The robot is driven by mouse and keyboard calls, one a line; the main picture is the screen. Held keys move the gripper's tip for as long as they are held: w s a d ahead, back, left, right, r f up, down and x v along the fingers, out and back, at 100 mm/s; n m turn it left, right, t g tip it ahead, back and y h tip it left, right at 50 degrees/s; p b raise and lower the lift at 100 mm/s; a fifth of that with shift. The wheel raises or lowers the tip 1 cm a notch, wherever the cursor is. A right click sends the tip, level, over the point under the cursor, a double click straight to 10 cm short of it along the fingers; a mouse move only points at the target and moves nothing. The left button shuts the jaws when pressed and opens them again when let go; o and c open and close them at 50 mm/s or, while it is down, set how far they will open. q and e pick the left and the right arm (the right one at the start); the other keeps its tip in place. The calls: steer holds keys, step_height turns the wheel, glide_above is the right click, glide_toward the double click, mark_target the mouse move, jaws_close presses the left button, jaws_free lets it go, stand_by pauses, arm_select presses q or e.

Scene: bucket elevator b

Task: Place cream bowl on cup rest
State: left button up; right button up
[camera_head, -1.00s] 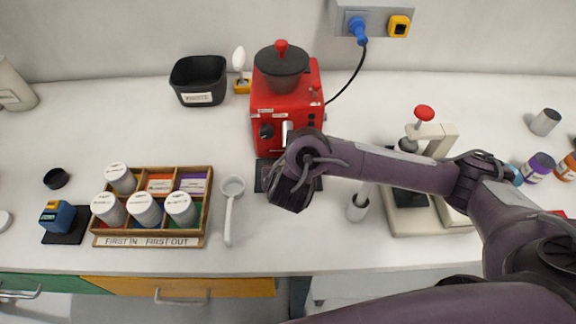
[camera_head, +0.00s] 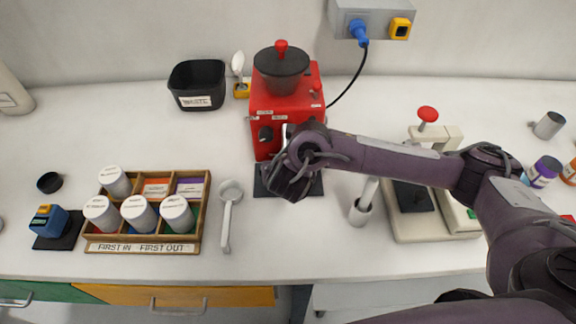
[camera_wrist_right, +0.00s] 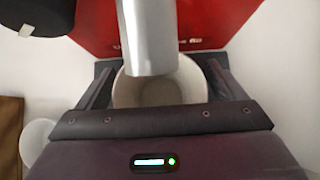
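The cream bowl (camera_wrist_right: 160,92) shows in the right wrist view between my right gripper's fingers (camera_wrist_right: 160,80), under a grey metal spout (camera_wrist_right: 147,35) that hides part of it. The fingers lie against its two sides, and the gripper appears shut on it. In the head view my right gripper (camera_head: 288,188) is in front of the red machine (camera_head: 284,100), over the dark cup rest (camera_head: 315,186), and hides the bowl. Whether the bowl touches the cup rest cannot be told. My left gripper is not in view.
A white scoop (camera_head: 229,205) and a wooden rack (camera_head: 150,246) with white-lidded jars are on the left. A metal cup with a white-handled tool (camera_head: 361,208) and a beige press (camera_head: 427,135) are on the right. A black waste bin (camera_head: 198,84) stands behind.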

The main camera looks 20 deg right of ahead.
steer(key=shift+r, duration=0.25)
steer(key=p+v, duration=1.1)
steer(key=v, duration=0.1)
steer(key=shift+s+a+f, duration=0.1)
steer(key=shift+f, duration=0.05)
stand_by(0.3)
